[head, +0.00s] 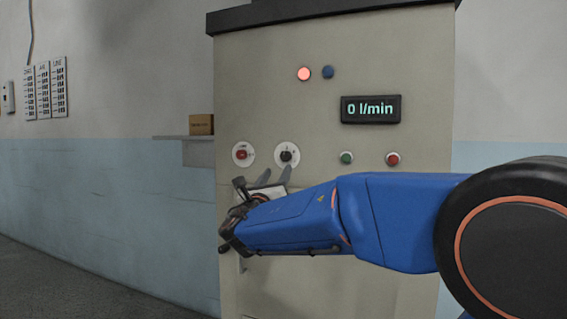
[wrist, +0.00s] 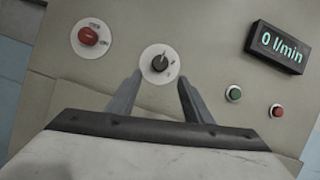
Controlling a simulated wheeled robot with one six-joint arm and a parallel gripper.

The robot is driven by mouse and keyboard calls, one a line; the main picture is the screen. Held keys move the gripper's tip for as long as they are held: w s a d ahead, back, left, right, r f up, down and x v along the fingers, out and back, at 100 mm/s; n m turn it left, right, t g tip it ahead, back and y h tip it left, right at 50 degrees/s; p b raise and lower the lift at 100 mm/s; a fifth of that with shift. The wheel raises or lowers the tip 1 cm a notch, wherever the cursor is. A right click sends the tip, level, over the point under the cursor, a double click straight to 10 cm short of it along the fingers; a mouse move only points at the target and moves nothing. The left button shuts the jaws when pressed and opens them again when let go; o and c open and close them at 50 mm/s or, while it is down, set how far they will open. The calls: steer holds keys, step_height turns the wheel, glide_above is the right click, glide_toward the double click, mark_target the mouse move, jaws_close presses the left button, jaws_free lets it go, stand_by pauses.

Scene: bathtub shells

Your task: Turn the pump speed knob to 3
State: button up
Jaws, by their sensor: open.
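The pump speed knob appears to be the black knob (head: 286,156) on a round white dial on the cabinet front. It also shows in the wrist view (wrist: 160,63), just beyond my fingertips and between their lines. The dial's marks are too small to read. My gripper (head: 270,177) is open and empty, a little below the black knob in the head view. In the wrist view its two fingers (wrist: 157,78) point at the dial, one towards each side. I cannot tell whether they touch the panel. A display (head: 370,109) reads 0 l/min.
A red knob (head: 241,154) on a white plate sits left of the black one. A green button (head: 346,158) and a red button (head: 392,159) are to the right. A lit red lamp (head: 304,73) and a blue one (head: 327,72) are above. A small box (head: 202,124) stands on a shelf.

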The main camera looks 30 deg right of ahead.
mark_target(285, 159)
steer(key=x, duration=0.8)
steer(key=shift+w+d, duration=0.1)
steer(key=shift+w, duration=0.05)
steer(key=c, duration=1.1)
